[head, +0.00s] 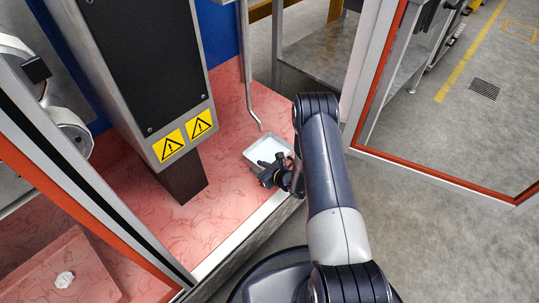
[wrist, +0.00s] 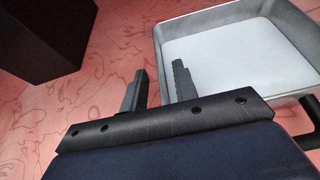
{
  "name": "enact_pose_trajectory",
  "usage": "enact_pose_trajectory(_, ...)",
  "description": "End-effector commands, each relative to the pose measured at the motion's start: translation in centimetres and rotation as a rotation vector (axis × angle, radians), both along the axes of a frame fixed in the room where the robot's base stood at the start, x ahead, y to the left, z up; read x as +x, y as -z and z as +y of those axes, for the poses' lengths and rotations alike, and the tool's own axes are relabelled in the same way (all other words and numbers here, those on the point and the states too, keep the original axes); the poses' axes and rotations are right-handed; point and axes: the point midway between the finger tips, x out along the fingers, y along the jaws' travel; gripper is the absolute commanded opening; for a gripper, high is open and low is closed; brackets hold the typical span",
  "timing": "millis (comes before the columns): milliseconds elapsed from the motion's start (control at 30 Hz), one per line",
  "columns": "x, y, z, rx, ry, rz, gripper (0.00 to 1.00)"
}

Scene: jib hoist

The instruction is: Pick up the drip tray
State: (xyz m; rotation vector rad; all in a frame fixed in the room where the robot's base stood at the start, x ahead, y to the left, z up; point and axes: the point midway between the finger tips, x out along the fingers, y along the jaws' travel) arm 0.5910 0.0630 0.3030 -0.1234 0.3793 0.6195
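The drip tray (head: 265,151) is a shallow, light grey rectangular tray with a pale inside. It lies on the pink surface near its front edge. It fills the upper right of the wrist view (wrist: 240,52) and looks empty. My gripper (head: 267,173) is at the tray's near left side, and covers part of it in the head view. In the wrist view its two fingers (wrist: 158,84) stand apart with nothing visible between them. The right finger overlaps the tray's left wall and the left finger is over pink surface. I cannot tell whether they touch the tray.
A dark column (head: 150,75) with yellow warning labels stands left of the tray; its dark foot (wrist: 45,35) is upper left in the wrist view. A bent grey pipe (head: 247,85) hangs behind the tray. An orange-edged frame (head: 375,85) stands right. A dark bar is beside the tray.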

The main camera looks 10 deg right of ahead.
Motion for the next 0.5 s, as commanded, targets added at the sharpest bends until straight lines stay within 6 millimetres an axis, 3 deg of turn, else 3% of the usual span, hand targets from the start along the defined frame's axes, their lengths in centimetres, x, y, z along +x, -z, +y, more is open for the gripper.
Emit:
enact_pose_trajectory(333,0.01,-0.02,-0.02,0.000,0.000,0.000,0.00)
enact_pose_trajectory(500,0.00,-0.03,-0.01,0.000,0.000,0.000,0.00)
